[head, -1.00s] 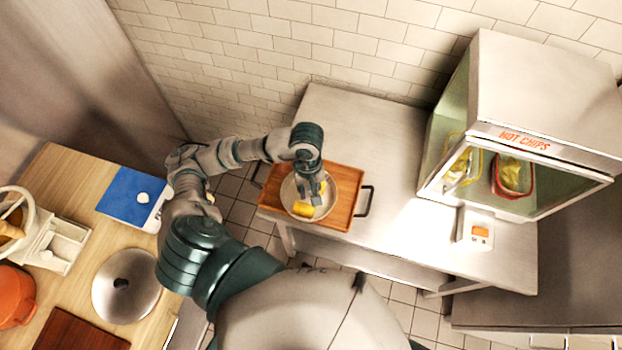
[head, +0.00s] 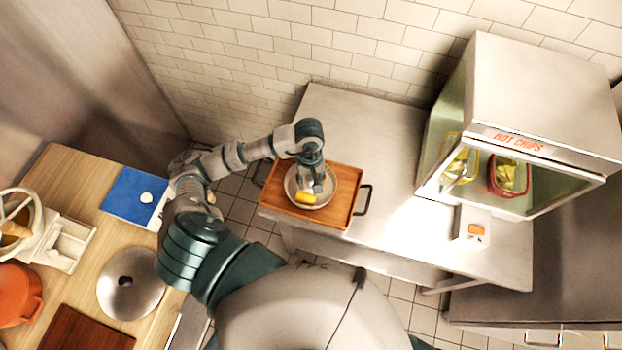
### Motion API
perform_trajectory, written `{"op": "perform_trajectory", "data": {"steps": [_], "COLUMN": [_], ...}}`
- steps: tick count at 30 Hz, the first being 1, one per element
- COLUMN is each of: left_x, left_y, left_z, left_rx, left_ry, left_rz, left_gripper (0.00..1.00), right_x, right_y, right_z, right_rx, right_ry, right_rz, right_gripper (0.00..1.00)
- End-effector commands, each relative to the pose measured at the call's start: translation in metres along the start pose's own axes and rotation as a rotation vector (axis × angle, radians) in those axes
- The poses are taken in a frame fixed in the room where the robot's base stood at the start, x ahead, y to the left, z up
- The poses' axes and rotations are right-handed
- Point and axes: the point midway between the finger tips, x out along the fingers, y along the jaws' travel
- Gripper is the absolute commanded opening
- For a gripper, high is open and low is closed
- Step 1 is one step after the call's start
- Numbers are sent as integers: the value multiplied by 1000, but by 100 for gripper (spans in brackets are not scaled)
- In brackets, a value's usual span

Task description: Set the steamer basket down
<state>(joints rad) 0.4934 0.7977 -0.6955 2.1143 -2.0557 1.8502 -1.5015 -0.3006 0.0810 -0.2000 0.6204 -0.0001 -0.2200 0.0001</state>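The steamer basket (head: 290,184) is a round, shallow metal dish with a yellow piece (head: 305,197) in it. It is over the wooden tray (head: 340,217) on the steel table, seen from above. My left gripper (head: 319,187) points down into the middle of the basket. Its fingertips look closed on the basket's middle part, though the grip itself is small and partly hidden. I cannot tell whether the basket's underside touches the tray. My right gripper is out of view.
The steel table (head: 390,150) is bare behind the tray. A hot chips cabinet (head: 545,90) and a small box with an orange panel (head: 474,231) stand right. The wooden counter (head: 85,185) at left holds a metal lid (head: 130,283), a blue board (head: 130,195) and an orange pot (head: 18,293).

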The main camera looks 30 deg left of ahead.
Motion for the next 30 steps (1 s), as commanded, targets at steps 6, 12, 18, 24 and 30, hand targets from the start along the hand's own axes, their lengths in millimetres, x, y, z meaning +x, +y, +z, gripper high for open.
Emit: {"op": "perform_trajectory", "data": {"steps": [6, 12, 18, 24, 30], "left_x": [-1, -15, -58, -100, -119], "left_y": [0, 1, 1, 1, 0], "left_z": [0, -1, -1, -1, 0], "left_rx": [0, 2, 2, 1, -1], "left_ry": [0, 4, 6, 5, 2], "left_rz": [0, 2, 5, 4, 1], "left_gripper": [50, 50, 50, 50, 50], "right_x": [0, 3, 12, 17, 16], "right_y": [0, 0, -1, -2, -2], "right_z": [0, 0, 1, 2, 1], "right_rx": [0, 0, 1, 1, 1], "right_ry": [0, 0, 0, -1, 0], "right_rz": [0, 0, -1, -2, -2], "right_gripper": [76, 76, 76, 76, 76]}}
